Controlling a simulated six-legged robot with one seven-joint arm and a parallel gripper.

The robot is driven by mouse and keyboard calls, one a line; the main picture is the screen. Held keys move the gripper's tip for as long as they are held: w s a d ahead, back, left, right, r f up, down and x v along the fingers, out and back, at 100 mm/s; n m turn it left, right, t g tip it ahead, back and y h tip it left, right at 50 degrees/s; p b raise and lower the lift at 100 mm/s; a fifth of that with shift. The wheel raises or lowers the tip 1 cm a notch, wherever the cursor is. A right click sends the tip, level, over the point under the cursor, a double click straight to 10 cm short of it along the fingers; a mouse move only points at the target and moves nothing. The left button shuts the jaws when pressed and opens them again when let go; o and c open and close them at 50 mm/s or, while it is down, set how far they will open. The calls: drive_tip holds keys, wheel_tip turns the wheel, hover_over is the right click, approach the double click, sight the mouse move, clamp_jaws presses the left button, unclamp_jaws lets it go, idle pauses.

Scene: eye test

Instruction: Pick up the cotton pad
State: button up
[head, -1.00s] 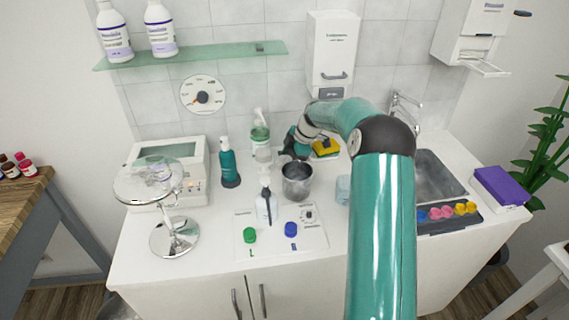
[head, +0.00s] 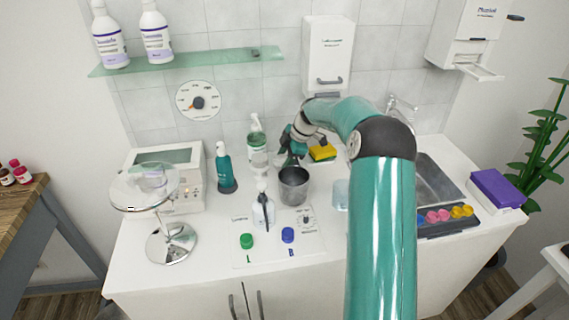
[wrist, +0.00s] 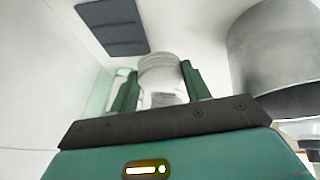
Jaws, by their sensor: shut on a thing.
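My gripper (head: 284,152) is behind the metal cup (head: 294,186) on the white counter, small and partly hidden by my own arm in the head view. In the wrist view, the two green fingers of my gripper (wrist: 161,82) stand on either side of a pale, rounded, ridged thing, which I take to be the cotton pad (wrist: 160,72). My gripper is shut on it. Its outline is washed out, and I cannot tell whether it is one pad or a stack. I cannot make out the pad in the head view.
The metal cup also shows close on the right in the wrist view (wrist: 275,50). A pump bottle (head: 257,140), a teal bottle (head: 224,168) and a yellow sponge (head: 322,153) stand nearby. A round mirror (head: 145,190) is at left, a sink (head: 433,183) at right.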

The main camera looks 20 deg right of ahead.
wheel_tip(320, 180, up, 9)
drive_tip(key=shift+f, duration=0.1)
drive_tip(key=s+a, duration=0.2)
drive_tip(key=s, duration=0.7)
drive_tip(key=s+a, duration=0.1)
drive_tip(key=s, duration=0.9)
drive_tip(key=shift+s+a, duration=0.15)
drive_tip(key=shift+a, duration=0.25)
drive_tip(key=shift+o, duration=0.8)
